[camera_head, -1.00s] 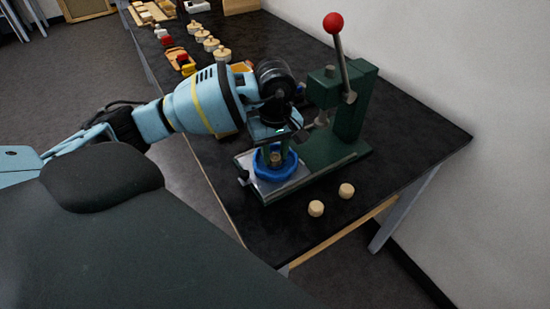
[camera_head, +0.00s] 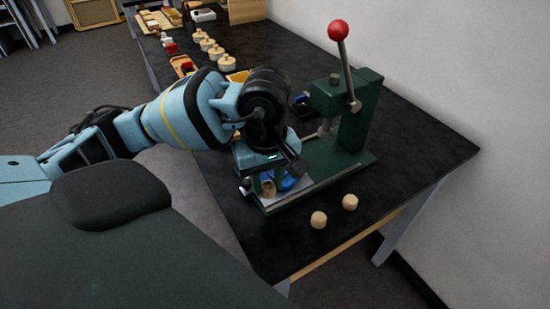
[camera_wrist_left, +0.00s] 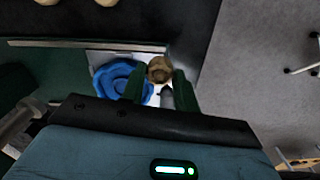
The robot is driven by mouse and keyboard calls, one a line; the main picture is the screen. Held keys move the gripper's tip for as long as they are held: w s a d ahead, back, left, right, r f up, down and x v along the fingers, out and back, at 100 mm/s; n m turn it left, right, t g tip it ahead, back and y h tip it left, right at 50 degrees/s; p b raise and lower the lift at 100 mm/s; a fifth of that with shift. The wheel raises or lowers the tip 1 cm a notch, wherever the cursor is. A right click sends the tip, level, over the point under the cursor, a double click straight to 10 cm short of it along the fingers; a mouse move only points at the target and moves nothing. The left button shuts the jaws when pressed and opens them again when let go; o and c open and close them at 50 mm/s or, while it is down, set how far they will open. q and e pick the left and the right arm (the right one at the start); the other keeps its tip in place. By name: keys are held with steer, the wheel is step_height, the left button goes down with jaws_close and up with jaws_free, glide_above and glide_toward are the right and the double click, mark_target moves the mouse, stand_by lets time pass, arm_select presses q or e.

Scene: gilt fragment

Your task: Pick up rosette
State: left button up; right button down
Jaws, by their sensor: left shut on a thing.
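The rosette (camera_head: 268,188) is a small brownish-gold round piece. My left gripper (camera_head: 267,181) is shut on it, with a green finger on each side, over the near left end of the press's metal plate. In the left wrist view the rosette (camera_wrist_left: 159,69) shows between the fingertips of my left gripper (camera_wrist_left: 159,80). The blue ring (camera_wrist_left: 113,82) lies on the plate just beside it, partly covered by a finger. In the head view the blue ring (camera_head: 290,181) is mostly hidden behind the gripper. I cannot tell whether the rosette touches the plate. My right gripper is not in view.
A green press (camera_head: 357,113) with a red-knobbed lever (camera_head: 338,30) stands beside my left gripper. Two tan round pieces (camera_head: 319,219) (camera_head: 350,202) lie on the black table (camera_head: 415,150) in front of it. Several knobbed pieces (camera_head: 216,52) line the far left table edge.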

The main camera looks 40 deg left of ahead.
arm_select(q)
steer(key=s+d+m, duration=0.2)
steer(key=m, duration=0.1)
steer(key=s+d+f+m, duration=0.1)
steer(key=m, duration=0.1)
steer(key=shift+s+d+f+m, duration=0.15)
steer(key=shift+s+d+m, duration=0.2)
steer(key=shift+s+m, duration=0.05)
steer(key=m, duration=0.1)
steer(key=w+f+m, duration=0.1)
steer(key=m, duration=0.2)
steer(key=shift+w+d+f, duration=0.15)
steer(key=shift+w+d, duration=0.05)
steer(key=shift+d, duration=0.05)
steer(key=shift+w+f+m, duration=0.2)
steer(key=shift+f+m, duration=0.1)
steer(key=shift+m, duration=0.6)
